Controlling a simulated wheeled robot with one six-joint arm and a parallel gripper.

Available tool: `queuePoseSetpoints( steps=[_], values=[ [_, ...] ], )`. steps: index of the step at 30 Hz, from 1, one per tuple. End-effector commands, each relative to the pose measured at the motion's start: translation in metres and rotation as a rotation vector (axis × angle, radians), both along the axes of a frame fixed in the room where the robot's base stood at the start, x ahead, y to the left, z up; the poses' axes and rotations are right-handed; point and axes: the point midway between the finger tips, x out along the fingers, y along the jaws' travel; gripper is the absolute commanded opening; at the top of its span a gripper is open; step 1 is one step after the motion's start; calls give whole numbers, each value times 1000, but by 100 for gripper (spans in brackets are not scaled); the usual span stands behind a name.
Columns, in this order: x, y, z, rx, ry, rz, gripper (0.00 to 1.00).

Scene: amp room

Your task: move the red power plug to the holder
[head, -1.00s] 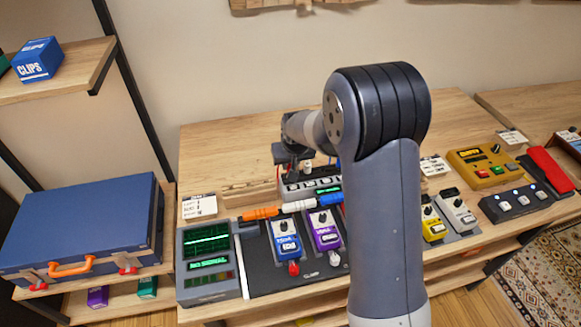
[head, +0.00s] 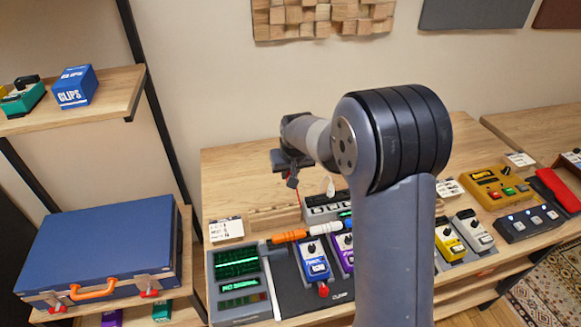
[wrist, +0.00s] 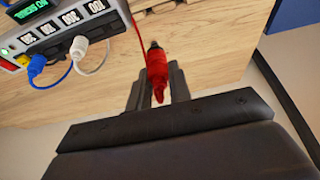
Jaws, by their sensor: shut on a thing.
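The red power plug (wrist: 157,68) is held between the two dark fingers of my gripper (wrist: 157,88) in the wrist view, with its dark end pointing away from the palm. Its red cable runs up from it toward the power strip (wrist: 65,30). In the head view my gripper (head: 290,178) is above the back left of the table, and the red cable (head: 299,195) hangs below it. The plug itself is hard to make out there. A low wooden strip (head: 272,213), possibly the holder, lies on the table below and left of the gripper; its slots are unclear.
Blue (wrist: 38,68) and white (wrist: 80,48) plugs sit in the power strip. A pedalboard with blue (head: 312,258) and purple pedals and a green-screen unit (head: 238,275) stand in front. A blue case (head: 100,245) is at left. My arm hides the table's middle.

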Motion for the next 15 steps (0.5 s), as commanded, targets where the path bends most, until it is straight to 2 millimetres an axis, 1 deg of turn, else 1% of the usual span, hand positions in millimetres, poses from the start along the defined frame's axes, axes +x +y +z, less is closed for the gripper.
queuePoseSetpoints(
  steps=[8, 15],
  values=[
    [0, 0, -20, 0, 0, 0, 0],
    [0, 0, -43, 0, 0, 0, 0]
  ],
)
